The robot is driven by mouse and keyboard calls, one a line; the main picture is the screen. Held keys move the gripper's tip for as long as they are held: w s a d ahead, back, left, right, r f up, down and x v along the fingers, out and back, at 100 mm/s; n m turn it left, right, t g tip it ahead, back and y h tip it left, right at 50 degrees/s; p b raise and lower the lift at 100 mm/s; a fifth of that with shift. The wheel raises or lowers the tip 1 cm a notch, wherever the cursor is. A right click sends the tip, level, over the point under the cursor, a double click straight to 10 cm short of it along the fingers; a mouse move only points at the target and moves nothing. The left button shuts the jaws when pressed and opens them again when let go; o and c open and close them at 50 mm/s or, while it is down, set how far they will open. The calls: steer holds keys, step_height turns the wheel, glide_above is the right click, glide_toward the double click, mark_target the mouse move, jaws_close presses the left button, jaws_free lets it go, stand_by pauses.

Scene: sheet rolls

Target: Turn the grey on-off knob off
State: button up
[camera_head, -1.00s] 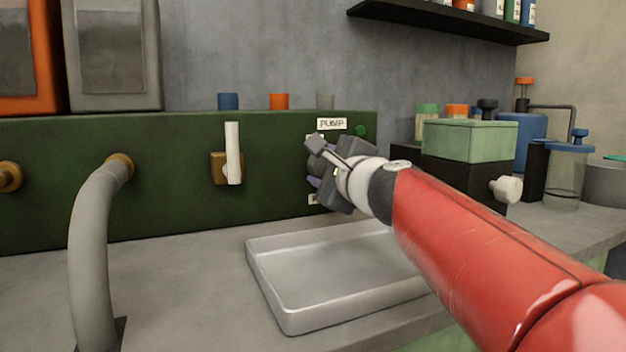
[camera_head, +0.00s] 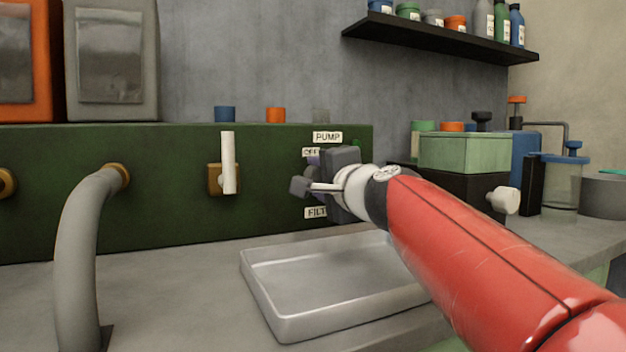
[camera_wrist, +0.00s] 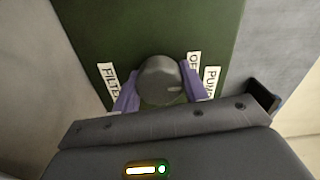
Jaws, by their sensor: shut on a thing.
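The grey round knob (camera_wrist: 160,78) is on the dark green panel (camera_head: 270,190), seen in the wrist view. My gripper (camera_head: 314,172) is shut on it, with one purple finger on each side. A short pale mark on the knob's face points toward the right, roughly to the side of the OFF label (camera_wrist: 194,62). The PUMP label (camera_wrist: 211,82) is beside OFF, and the FILTER label (camera_wrist: 108,82) is on the opposite side. In the head view my gripper hides the knob, with PUMP above and FILTER below.
A white lever (camera_head: 228,163) stands upright on the panel to the left. A grey curved pipe (camera_head: 78,240) is further left. A metal tray (camera_head: 335,285) lies below my arm. A green box (camera_head: 462,152) on a black base stands to the right. A shelf (camera_head: 440,38) is above.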

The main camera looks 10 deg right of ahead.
stand_by(0.3)
steer(key=o, duration=1)
steer(key=s, duration=0.2)
steer(key=s+d, duration=0.1)
steer(key=s, duration=0.4)
steer(key=shift+s+d, duration=0.2)
steer(key=shift+s, duration=0.1)
